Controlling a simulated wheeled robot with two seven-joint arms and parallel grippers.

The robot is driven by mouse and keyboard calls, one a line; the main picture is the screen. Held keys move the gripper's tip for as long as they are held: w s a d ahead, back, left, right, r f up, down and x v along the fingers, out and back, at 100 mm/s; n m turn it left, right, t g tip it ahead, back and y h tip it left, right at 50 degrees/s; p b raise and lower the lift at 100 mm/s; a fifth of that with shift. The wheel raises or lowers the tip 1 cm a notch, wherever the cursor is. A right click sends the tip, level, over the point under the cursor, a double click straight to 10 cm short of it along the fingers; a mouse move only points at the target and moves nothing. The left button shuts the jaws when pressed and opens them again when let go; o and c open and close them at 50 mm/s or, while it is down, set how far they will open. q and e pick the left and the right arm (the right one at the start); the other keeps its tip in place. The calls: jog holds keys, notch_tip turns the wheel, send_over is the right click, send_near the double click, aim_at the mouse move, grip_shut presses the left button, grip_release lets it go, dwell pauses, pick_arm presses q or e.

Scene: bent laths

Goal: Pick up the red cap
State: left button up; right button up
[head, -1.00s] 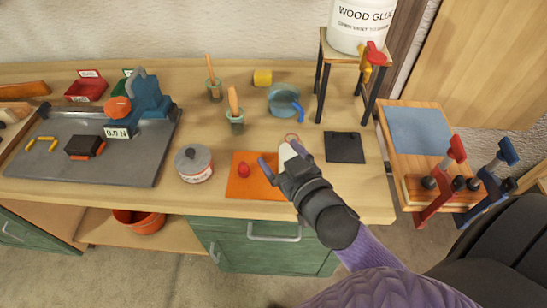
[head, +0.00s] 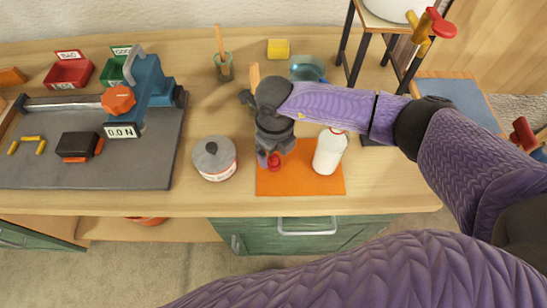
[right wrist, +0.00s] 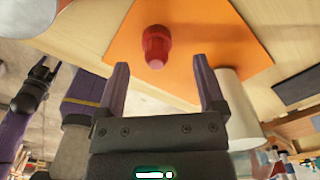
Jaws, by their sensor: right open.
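The small red cap (head: 274,162) sits on the orange mat (head: 305,184), near its left part. My right gripper (head: 274,154) is over the cap, pointing down at it, and partly covers it. In the right wrist view the red cap (right wrist: 157,46) shows ahead, between the two spread fingers of my right gripper (right wrist: 160,66), with nothing held. A white bottle (head: 329,151) stands on the mat to the right of the cap. Another dark gripper, my left one (right wrist: 36,84), shows at the left of the right wrist view; its jaw opening is unclear.
A grey lidded tin (head: 214,159) stands left of the mat. The grey board with the blue press (head: 148,92) lies further left. A green cup (head: 223,67), a yellow block (head: 278,49) and a blue-grey mug (head: 307,68) stand behind. The bench front is clear.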

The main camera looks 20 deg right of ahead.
aim_at(274, 155)
notch_tip(274, 155, down, 3)
jog(key=shift+a+f, duration=0.1)
jog(key=shift+a, duration=0.05)
pick_arm(q)
jog(key=shift+w+d+f, duration=0.1)
jog(key=shift+w+f, duration=0.1)
jog(key=shift+f, duration=0.25)
pick_arm(e)
jog(key=shift+c, duration=0.4)
